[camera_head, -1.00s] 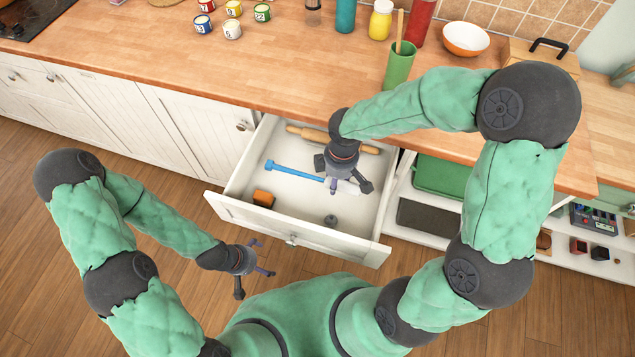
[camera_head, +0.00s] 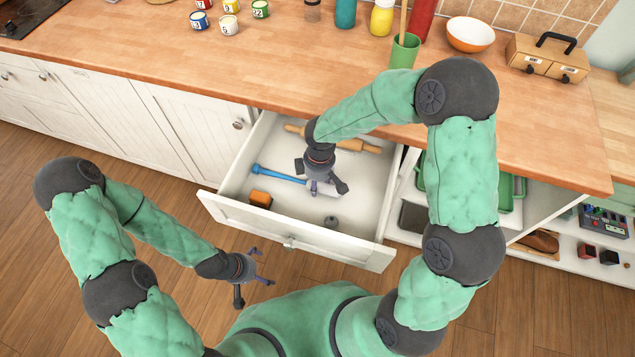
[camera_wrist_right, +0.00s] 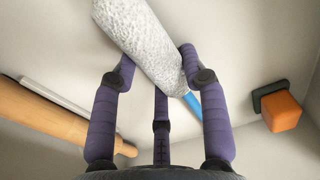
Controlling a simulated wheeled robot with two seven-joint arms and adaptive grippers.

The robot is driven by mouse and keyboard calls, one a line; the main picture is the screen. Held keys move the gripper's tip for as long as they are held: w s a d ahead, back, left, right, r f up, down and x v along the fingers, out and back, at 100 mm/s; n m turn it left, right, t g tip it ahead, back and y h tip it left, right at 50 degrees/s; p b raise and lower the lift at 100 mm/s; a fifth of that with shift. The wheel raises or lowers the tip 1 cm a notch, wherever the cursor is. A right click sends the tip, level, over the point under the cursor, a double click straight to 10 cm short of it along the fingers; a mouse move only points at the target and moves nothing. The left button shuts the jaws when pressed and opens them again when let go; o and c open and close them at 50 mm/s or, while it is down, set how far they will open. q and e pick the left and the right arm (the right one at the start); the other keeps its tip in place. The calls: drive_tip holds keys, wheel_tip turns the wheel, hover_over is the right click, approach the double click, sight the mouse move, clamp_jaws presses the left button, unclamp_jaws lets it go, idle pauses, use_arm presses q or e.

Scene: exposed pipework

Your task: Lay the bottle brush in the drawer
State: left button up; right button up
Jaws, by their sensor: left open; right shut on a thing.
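The bottle brush has a blue handle (camera_head: 278,175) and a white bristle head (camera_head: 330,190). It is inside the open white drawer (camera_head: 290,228), low over the drawer floor; I cannot tell whether it touches the floor. My right gripper (camera_head: 322,189) reaches down into the drawer and is shut on the brush near where handle and bristles meet. In the right wrist view the speckled bristle head (camera_wrist_right: 140,40) runs between the purple fingers (camera_wrist_right: 160,85), with a bit of blue handle beyond. My left gripper (camera_head: 252,280) is open and empty, outside the drawer in front of it.
The drawer also holds a wooden rolling pin (camera_head: 358,145) at the back, an orange-and-dark block (camera_head: 260,198) at front left and a small dark round thing (camera_head: 331,221) near the front. The wooden counter edge (camera_head: 240,98) overhangs the drawer's back.

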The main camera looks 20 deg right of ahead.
drive_tip(key=o, duration=1.1)
drive_tip(key=shift+f, duration=0.1)
drive_tip(key=shift+o, duration=0.2)
wheel_tip(320, 180, up, 12)
drive_tip(key=p, duration=0.5)
drive_tip(key=shift+d+r, duration=0.2)
drive_tip(key=shift+s, duration=0.1)
